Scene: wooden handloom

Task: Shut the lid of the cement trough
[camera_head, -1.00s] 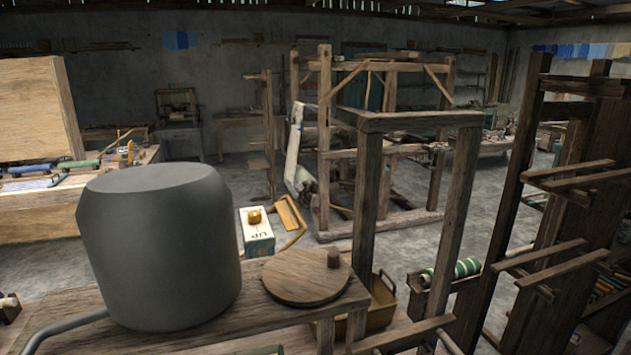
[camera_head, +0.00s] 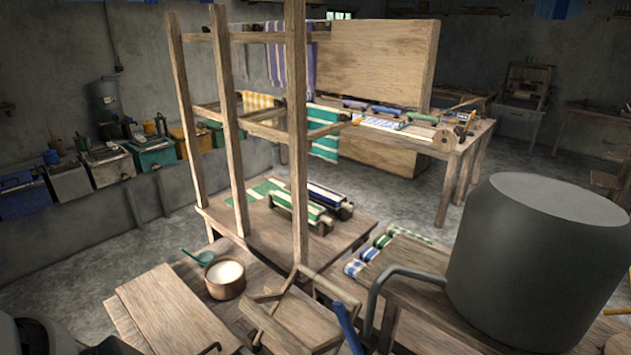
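A long grey cement trough-like structure (camera_head: 133,205) runs along the left wall, with its front divided by upright ribs. Colored boxes stand in or on it: blue (camera_head: 22,196), green (camera_head: 150,158) and yellow (camera_head: 192,140). Some seem to have tops with fittings. I cannot tell which part is the trough's lid or whether it is open. Neither of my grippers is in view.
A large grey cylinder (camera_head: 545,262) with a bent pipe stands on a bench at the right. A wooden frame (camera_head: 232,130), a pot of white stuff (camera_head: 225,278) and striped rolls (camera_head: 302,207) fill the middle. Grey floor (camera_head: 400,205) shows behind.

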